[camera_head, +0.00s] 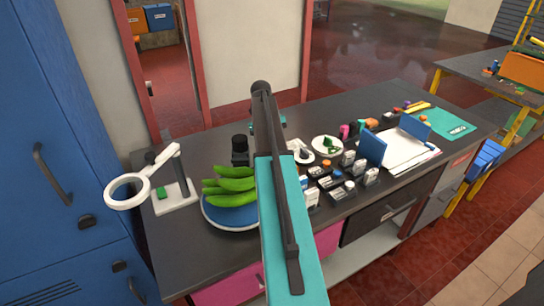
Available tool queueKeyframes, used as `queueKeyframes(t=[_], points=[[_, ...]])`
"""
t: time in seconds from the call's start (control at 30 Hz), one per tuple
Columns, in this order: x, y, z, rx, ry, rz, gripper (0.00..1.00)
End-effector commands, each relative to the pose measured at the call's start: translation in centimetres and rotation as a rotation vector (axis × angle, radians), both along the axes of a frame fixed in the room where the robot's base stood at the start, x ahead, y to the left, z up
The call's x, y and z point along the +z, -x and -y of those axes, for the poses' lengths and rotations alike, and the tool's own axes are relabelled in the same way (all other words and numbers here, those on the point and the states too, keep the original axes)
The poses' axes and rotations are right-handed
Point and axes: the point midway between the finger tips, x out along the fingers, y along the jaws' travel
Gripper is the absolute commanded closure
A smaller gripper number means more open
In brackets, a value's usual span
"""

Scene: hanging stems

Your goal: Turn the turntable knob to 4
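A blue round disc (246,217), which may be the turntable, sits on the dark bench. Several green, banana-like pods (232,185) lie on it. My teal and black arm crosses the middle of the view and covers the disc's right side. No numbered knob can be made out; it may be hidden or too small to see. My gripper's fingers do not show, so its distance from the disc cannot be told. A dark block-like part (240,150) shows just behind the pods; I cannot tell if it belongs to my arm.
A white ring magnifier on a stand (175,195) is left of the disc. Right of my arm are small labelled boxes (347,158), a white plate (327,146), blue panels (371,148) and white paper (410,150). A tall blue cabinet (50,130) stands at left.

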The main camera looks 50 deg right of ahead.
Motion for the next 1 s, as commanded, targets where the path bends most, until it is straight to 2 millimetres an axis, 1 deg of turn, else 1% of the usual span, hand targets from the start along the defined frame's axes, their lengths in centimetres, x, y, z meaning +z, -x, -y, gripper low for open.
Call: queueKeyframes(t=[0.03, 0.23, 0.27, 0.3, 0.37, 0.77, 1.0], points=[[-0.1, -0.4, -0.1, 0.003, 0.000, 0.009, 0.83], [-0.1, -0.3, -0.1, 0.004, 0.000, 0.008, 0.83], [-0.1, -0.3, -0.1, 0.004, 0.000, 0.008, 0.58], [-0.1, -0.3, -0.1, 0.004, 0.000, 0.008, 0.51], [-0.1, -0.3, -0.1, 0.004, -0.001, 0.008, 0.42], [0.1, -0.1, 0.0, 0.003, 0.000, 0.002, 0.42], [1.3, -0.5, 0.1, 0.003, -0.001, 0.001, 0.42]])
